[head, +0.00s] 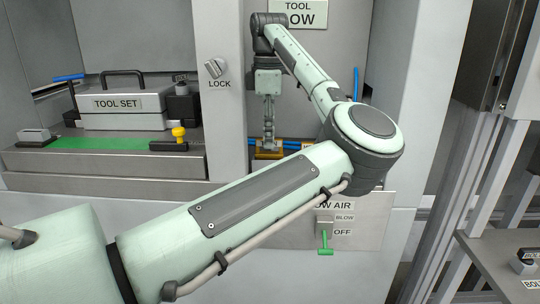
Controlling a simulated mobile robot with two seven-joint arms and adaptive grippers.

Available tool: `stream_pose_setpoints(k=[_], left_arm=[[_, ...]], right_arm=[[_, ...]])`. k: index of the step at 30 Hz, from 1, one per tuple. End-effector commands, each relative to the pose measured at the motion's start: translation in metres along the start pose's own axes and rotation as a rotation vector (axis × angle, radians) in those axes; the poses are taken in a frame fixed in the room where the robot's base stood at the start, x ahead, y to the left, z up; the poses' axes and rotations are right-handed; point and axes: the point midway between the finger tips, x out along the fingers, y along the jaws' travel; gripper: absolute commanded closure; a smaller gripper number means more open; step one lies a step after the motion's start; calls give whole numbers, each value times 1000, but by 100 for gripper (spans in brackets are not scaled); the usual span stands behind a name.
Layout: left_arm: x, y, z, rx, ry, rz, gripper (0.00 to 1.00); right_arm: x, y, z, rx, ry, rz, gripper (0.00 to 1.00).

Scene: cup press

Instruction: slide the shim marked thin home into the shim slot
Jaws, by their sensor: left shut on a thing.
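My left gripper (269,143) points straight down in the right-hand bay, behind my own forearm. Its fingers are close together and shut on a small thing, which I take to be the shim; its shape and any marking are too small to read. The fingertips are right at an orange-yellow block (266,155) low in the bay. Blue parts show on both sides of it. The shim slot cannot be made out, and my arm hides the area in front of the block. I cannot tell how the shim sits against the slot. My right gripper is not in view.
The left bay holds a grey case labelled TOOL SET (122,104), a green strip (95,143) and a yellow knob (179,133). A pillar with a LOCK knob (214,68) divides the bays. A green-handled blow-air lever (325,241) is below my arm. A shelf (500,262) stands lower right.

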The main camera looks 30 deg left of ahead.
Motion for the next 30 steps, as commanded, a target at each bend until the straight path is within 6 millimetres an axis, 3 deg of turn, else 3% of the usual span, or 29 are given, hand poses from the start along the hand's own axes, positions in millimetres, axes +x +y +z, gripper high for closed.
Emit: stream_pose_setpoints(k=[14,30], left_arm=[[-7,0,0,0,0,1,100],[-32,0,0,0,1,1,100]], right_arm=[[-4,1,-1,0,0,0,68],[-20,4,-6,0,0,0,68]])
